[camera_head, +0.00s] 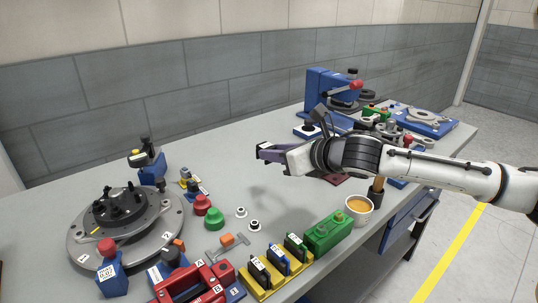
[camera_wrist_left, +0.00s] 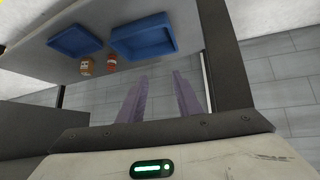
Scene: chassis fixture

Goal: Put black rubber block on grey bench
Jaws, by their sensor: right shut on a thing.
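My right gripper (camera_head: 271,153) is in the head view, held in the air above the middle of the grey bench (camera_head: 222,165), with its shadow on the bench top below. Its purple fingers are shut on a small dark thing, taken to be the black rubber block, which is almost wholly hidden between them. My left gripper (camera_wrist_left: 160,80) shows in the left wrist view, with its two purple fingers apart and nothing between them. It is outside the head view.
A round grey fixture (camera_head: 163,241) stands at the left. Red (camera_head: 202,204) and green (camera_head: 214,219) knobs, a yellow rack (camera_head: 263,288), a green block (camera_head: 328,231) and a cup (camera_head: 358,209) stand in front. A blue press (camera_head: 320,90) is behind. Blue trays (camera_wrist_left: 145,37) show in the left wrist view.

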